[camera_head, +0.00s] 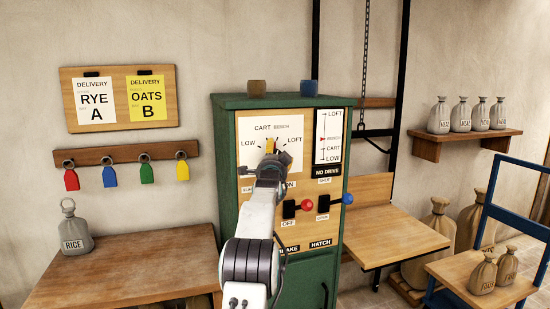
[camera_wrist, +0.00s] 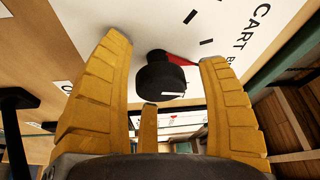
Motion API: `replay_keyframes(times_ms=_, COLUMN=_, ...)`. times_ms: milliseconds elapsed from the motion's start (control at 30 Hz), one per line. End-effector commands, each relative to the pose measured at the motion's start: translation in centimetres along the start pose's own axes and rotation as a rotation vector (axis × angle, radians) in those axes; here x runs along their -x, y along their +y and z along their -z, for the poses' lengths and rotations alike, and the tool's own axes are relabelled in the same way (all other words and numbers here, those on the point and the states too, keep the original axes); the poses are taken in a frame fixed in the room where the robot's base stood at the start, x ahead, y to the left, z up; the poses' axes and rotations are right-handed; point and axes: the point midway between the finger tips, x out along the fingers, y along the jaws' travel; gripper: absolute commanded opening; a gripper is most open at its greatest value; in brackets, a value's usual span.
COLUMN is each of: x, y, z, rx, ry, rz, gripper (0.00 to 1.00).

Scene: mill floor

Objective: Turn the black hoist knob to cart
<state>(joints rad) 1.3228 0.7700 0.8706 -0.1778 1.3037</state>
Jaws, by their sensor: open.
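The black hoist knob (camera_wrist: 165,80) sits on a white dial plate (camera_head: 292,128) on the green cabinet's front. The plate reads LOW, CART, BENCH, LOFT. In the head view my gripper (camera_head: 271,147) hides the knob. My gripper is open and empty.
The green cabinet (camera_head: 228,185) also bears red (camera_head: 306,205) and blue (camera_head: 347,198) knobbed levers below the dial. A scale (camera_head: 334,122) has a red marker by BENCH, above a NO DRIVE label. A wooden platform (camera_head: 400,238) is right of the cabinet; a table (camera_head: 130,265) is left.

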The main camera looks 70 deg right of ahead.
Motion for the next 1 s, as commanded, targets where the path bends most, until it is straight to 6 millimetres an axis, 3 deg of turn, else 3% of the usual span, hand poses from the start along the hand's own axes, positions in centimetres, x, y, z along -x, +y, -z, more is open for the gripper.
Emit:
replay_keyframes(times_ms=433, x=1.2, y=-0.1, z=0.1, rx=0.0, ry=0.0, rz=0.0, gripper=0.69)
replay_keyframes(times_ms=1000, x=6.8, y=-0.1, z=0.0, rx=0.0, ry=0.0, rz=0.001, gripper=0.69)
